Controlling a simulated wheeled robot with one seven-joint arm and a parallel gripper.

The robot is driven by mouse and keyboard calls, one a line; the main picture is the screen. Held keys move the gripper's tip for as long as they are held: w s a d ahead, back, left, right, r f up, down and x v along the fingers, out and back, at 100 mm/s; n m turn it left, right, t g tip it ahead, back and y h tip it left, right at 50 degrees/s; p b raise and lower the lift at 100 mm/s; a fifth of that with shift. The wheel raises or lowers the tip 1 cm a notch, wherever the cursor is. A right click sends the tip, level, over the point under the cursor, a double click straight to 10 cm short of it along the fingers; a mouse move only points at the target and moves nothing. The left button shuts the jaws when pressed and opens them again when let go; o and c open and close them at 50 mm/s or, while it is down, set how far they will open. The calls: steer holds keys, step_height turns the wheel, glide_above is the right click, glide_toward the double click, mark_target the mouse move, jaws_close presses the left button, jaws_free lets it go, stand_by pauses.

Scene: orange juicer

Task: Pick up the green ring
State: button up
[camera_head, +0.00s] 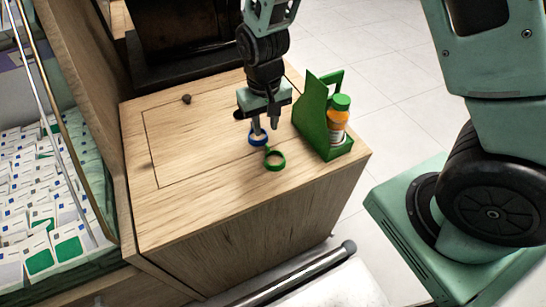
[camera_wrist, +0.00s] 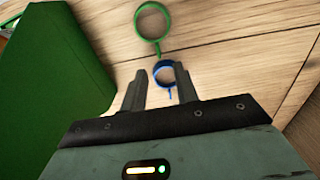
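The green ring (camera_head: 275,160) lies on the wooden cabinet top, near its front edge. It has a short tab and also shows in the wrist view (camera_wrist: 153,42), beyond my fingertips. A blue ring (camera_head: 258,137) lies just behind it, next to its tab. In the wrist view the blue ring (camera_wrist: 164,74) sits in line with the gap between my fingers. My gripper (camera_head: 264,132) points down above the blue ring. Its fingers (camera_wrist: 159,72) are apart, with nothing seen held between them. I cannot tell the exact height of the fingertips above the wood.
A green caddy (camera_head: 313,112) with an orange bottle (camera_head: 338,120) stands right of the rings, close to my gripper. A small dark knob (camera_head: 187,99) is on the cabinet top at the back left. The left part of the wooden top (camera_head: 190,150) is clear.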

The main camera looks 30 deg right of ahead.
mark_target(271, 168)
steer(key=f, duration=0.6)
steer(key=shift+s+d+f, duration=0.1)
steer(key=shift+s+f, duration=0.15)
steer(key=shift+s, duration=0.05)
jaws_close()
